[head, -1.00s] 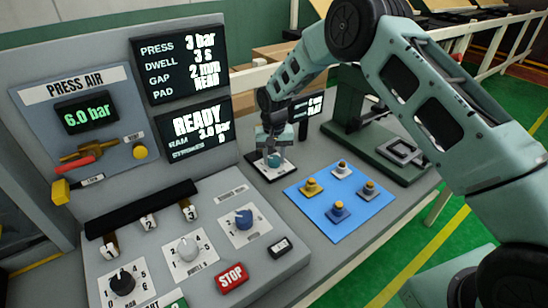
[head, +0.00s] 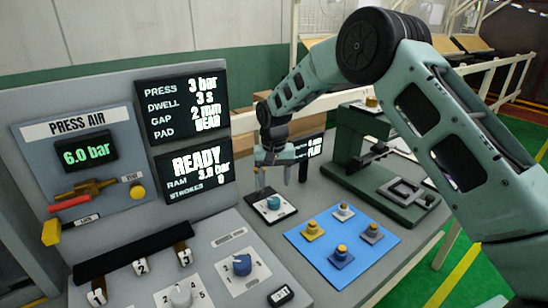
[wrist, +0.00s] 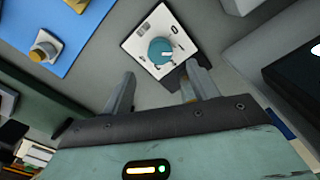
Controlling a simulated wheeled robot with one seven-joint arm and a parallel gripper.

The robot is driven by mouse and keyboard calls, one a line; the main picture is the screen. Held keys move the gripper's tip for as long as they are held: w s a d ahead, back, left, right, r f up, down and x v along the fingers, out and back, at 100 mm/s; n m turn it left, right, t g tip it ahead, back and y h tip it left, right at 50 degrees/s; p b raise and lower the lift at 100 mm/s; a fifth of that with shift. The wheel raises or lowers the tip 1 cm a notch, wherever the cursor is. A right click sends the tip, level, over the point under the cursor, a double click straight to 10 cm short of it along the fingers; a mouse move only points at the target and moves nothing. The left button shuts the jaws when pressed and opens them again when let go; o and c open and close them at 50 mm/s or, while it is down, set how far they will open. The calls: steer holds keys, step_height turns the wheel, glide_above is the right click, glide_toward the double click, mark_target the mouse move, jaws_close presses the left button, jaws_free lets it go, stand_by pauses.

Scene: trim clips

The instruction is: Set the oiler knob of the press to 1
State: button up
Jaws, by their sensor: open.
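A teal round knob (head: 274,202) sits on a small white plate with a dark border on the grey bench; I take it to be the oiler knob. In the wrist view the same knob (wrist: 161,51) has a short white mark toward its right side. The plate's printed markings are too small and tilted to read surely. My gripper (head: 274,180) is open and empty, its fingers pointing down above the knob, apart from it. In the wrist view the fingertips (wrist: 160,82) are spread, with the knob beyond them.
A blue mat (head: 343,245) with several small knobbed clips lies to the right. The green press (head: 385,165) stands behind it. A control panel with a blue knob (head: 242,265), a grey knob (head: 181,295) and toggle switches is at the front left. Readout screens (head: 188,95) stand at the back left.

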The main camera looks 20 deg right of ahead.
step_height(320, 180, up, 10)
steer(key=b, duration=0.1)
steer(key=shift+f, duration=0.1)
steer(key=s+a+r+n, duration=0.1)
steer(key=s+a+n, duration=0.15)
steer(key=s, duration=0.45)
steer(key=s+a+r+n+y, duration=0.1)
steer(key=s+a, duration=0.3)
steer(key=s, duration=0.3)
steer(key=s+a+r+n, duration=0.2)
steer(key=s+a, duration=0.2)
steer(key=s, duration=0.3)
steer(key=s+d+f+n, duration=0.1)
steer(key=s+d+n, duration=0.1)
steer(key=s, duration=0.8)
steer(key=s+d+f+n, duration=0.2)
steer(key=s, duration=0.9)
steer(key=shift+s+f, duration=0.3)
steer(key=shift+d+n, duration=0.1)
steer(key=shift+n, duration=0.15)
